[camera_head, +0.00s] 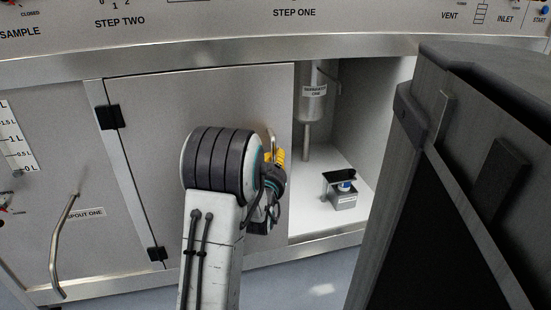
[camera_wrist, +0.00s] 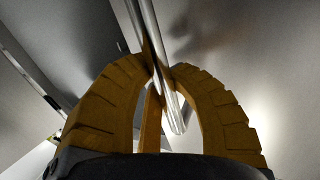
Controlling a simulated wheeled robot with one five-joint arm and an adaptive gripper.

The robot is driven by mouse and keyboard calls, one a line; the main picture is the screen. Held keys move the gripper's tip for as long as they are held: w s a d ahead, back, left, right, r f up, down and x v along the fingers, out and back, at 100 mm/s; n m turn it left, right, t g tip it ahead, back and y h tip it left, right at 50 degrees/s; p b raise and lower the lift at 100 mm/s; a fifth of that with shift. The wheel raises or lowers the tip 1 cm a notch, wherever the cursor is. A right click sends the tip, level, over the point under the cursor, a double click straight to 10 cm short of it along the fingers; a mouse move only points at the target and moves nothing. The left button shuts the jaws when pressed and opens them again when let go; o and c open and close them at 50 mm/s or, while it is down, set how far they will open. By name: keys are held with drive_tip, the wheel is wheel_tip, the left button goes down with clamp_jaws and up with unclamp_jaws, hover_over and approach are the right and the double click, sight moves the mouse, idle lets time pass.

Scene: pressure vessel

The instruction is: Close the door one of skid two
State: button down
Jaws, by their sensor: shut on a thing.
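A grey cabinet door (camera_head: 215,95) hangs on black hinges (camera_head: 110,117) at its left side in the head view. Its right edge stands beside an open compartment. A metal bar handle (camera_head: 272,142) is near the door's right edge, mostly hidden by my arm. My gripper (camera_wrist: 163,72) has its yellow fingers shut around this handle (camera_wrist: 172,110) in the wrist view. In the head view my gripper (camera_head: 273,158) is partly hidden behind my wrist.
The open compartment (camera_head: 345,110) holds a hanging metal vessel (camera_head: 313,100) and a small device with a black top (camera_head: 343,190) on its white floor. The counter front (camera_head: 230,45) runs above.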

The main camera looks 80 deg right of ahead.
drive_tip(key=c, duration=1)
unclamp_jaws()
drive_tip(key=shift+a, duration=0.15)
drive_tip(key=shift+w+a, duration=0.2)
drive_tip(key=shift+a, duration=3.45)
drive_tip(key=shift+w+r, duration=0.1)
